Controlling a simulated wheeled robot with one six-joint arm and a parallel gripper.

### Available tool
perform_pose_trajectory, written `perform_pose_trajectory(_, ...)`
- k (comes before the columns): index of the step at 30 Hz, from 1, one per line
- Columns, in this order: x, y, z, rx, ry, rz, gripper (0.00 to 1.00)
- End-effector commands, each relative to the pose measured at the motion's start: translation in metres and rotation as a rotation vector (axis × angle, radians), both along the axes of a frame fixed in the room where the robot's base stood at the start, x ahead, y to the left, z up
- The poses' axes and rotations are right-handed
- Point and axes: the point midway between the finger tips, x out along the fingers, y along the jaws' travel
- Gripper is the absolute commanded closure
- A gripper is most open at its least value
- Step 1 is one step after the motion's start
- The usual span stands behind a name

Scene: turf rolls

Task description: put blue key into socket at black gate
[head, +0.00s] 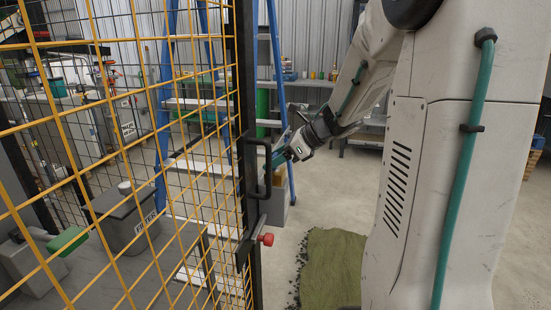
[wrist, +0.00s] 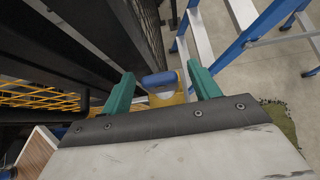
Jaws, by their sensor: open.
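The black gate (head: 247,110) stands at the centre-left of the head view, a black post with a black handle and yellow mesh. A red knob (head: 267,239) sticks out of the post below the handle. My gripper (head: 279,159) is beside the post, just right of the handle. In the wrist view my gripper (wrist: 161,72) is open, its two teal fingers apart. The blue key (wrist: 160,78) shows between and beyond the fingers, a rounded blue head above a pale and yellowish part. Whether it sits in the socket cannot be told. The key is not distinguishable in the head view.
Yellow mesh (head: 110,150) fills the left side of the head view. A blue stepladder (head: 165,100) stands behind it, close to my arm. A green turf piece (head: 330,262) lies on the floor at lower centre. Concrete floor beyond it is clear.

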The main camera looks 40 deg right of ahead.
Motion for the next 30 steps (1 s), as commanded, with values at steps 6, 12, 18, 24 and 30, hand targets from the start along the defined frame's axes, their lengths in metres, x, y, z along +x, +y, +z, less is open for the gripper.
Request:
perform_pose_trajectory(6, -0.020, -0.017, 0.021, -0.002, -0.003, -0.004, 0.39)
perform_pose_trajectory(12, -0.039, -0.032, 0.039, -0.001, -0.002, -0.003, 0.39)
perform_pose_trajectory(18, -0.047, -0.037, 0.046, 0.000, 0.000, -0.001, 0.39)
perform_pose_trajectory(24, -0.047, -0.037, 0.046, 0.000, 0.000, -0.001, 0.39)
perform_pose_trajectory(30, -0.047, -0.037, 0.045, 0.000, 0.000, -0.001, 0.39)
